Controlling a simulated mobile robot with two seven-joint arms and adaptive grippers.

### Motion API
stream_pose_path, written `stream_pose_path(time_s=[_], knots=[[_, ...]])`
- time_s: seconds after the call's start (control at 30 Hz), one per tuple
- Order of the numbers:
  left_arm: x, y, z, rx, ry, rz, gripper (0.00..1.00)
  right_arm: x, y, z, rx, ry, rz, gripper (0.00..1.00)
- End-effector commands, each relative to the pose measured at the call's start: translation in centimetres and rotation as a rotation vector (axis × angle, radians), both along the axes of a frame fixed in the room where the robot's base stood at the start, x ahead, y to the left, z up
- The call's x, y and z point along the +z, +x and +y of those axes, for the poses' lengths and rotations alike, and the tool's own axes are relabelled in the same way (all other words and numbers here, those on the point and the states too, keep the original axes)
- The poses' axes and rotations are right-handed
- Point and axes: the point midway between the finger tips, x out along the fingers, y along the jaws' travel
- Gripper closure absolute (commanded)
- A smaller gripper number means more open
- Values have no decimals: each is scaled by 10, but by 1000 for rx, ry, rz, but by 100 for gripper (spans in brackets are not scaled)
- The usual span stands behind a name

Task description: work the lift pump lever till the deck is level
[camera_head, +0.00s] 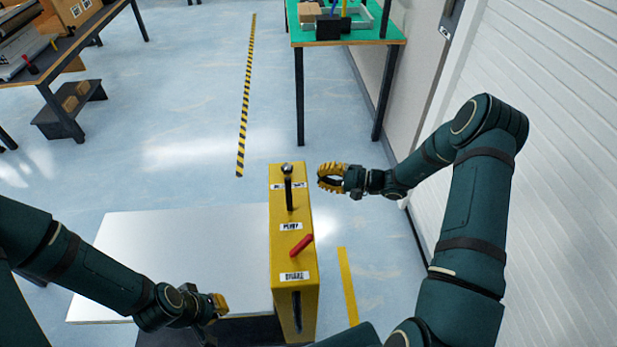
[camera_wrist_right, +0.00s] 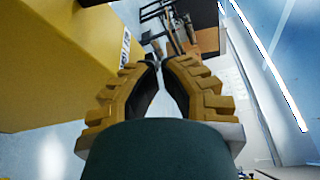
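The lift pump is a tall yellow box (camera_head: 281,258). A black lever with a round knob (camera_head: 288,188) stands upright near its far end, above a white label. A short red handle (camera_head: 302,245) lies tilted on its top, nearer to me. The white deck (camera_head: 160,245) lies to the left of the box; I cannot tell whether it is level. My right gripper (camera_head: 322,177) is just right of the black lever, apart from it. In the right wrist view its fingertips (camera_wrist_right: 159,62) meet with nothing between them. My left gripper (camera_head: 222,303) is over the deck's near edge; its fingers are too small to judge.
A green-topped table (camera_head: 390,30) with boxes and a tray stands at the back. A dark workbench (camera_head: 60,60) with cartons is at the far left. A white slatted wall (camera_head: 560,120) closes the right side. Clear floor lies behind the pump.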

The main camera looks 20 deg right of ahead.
Motion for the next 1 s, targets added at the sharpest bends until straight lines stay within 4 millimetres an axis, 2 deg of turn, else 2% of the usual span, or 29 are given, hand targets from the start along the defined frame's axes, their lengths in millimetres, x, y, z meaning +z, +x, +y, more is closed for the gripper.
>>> stream_pose_path(time_s=[0.5,0.7,1.0], knots=[[-4,-1,0,-2,0,3,100,-8,52,79,4,0,-1,100],[-1,-1,0,-1,0,2,100,0,25,82,1,1,2,100],[0,0,0,0,0,0,100,3,14,85,-1,0,0,100]])
